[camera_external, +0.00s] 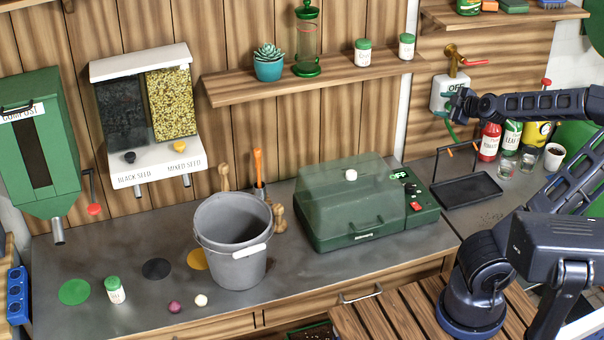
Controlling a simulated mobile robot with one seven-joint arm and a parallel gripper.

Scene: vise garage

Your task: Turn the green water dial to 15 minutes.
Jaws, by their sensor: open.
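A white water timer box (438,92) marked OFF hangs under the brass tap on the back wall, at the upper right. A small bit of green shows at its front, beside my gripper; this may be the dial, which is mostly hidden. My gripper (456,104) is open, in front of the box's right side, with my arm reaching in from the right. I cannot tell whether the fingers touch the dial or are around it.
A brass tap (453,62) with a red lever is just above the box. A black tray rack (468,190), bottles (490,142) and a green-lidded machine (350,205) stand below. A wooden shelf (310,83) with jars is to the left.

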